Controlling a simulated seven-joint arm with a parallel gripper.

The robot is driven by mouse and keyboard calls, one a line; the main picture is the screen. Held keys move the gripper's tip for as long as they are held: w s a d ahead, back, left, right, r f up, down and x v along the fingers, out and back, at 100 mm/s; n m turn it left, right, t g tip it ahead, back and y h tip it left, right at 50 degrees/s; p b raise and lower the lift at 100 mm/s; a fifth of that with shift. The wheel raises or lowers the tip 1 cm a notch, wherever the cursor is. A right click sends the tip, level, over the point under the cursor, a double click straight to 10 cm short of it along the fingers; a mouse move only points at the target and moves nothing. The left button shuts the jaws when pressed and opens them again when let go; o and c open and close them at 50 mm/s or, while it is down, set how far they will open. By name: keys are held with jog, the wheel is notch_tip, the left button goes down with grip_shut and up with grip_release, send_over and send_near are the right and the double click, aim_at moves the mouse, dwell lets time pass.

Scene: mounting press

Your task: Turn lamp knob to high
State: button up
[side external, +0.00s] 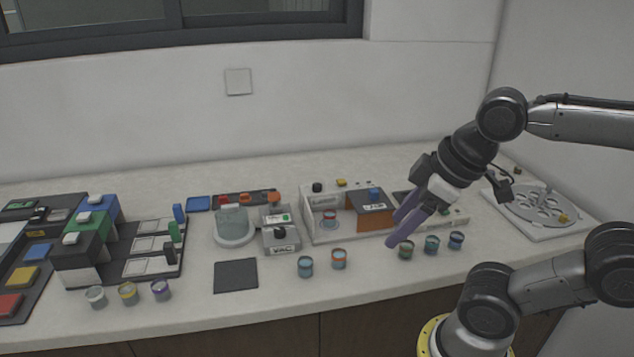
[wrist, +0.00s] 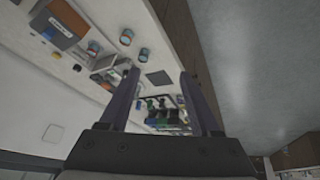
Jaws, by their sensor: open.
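My gripper (side external: 394,228) has long purple fingers, spread apart and empty, pointing down and left over the right part of the counter. Its fingers also show in the wrist view (wrist: 158,75), with clear space between them. A white open-fronted box (side external: 311,224) stands left of my gripper, with a black knob (side external: 317,187) and a yellow button (side external: 341,183) on its top edge. I cannot tell whether this black knob is the lamp knob, nor read its setting. A white panel (side external: 461,219) lies behind my gripper, partly hidden by it.
Small jars (side external: 339,258) stand along the counter front, several just right of my fingers. A vacuum unit (side external: 282,239) and glass vessel (side external: 233,225) stand left of the box. A round disc plate (side external: 540,213) is at far right. A dark pad (side external: 236,275) lies in front.

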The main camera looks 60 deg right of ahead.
jog(key=w+r+n, duration=0.3)
jog(key=w+r, duration=0.2)
jog(key=r, duration=0.3)
jog(key=w+d+r+n+g, duration=0.2)
jog(key=w+d+r+n, duration=0.25)
jog(key=w, duration=0.65)
jog(key=m+g, duration=0.1)
jog(key=g, duration=0.2)
send_over(317, 184)
notch_tip(317, 184, down, 15)
notch_tip(317, 184, down, 14)
jog(key=shift+a+r, duration=0.1)
jog(key=shift+r, duration=0.15)
grip_shut()
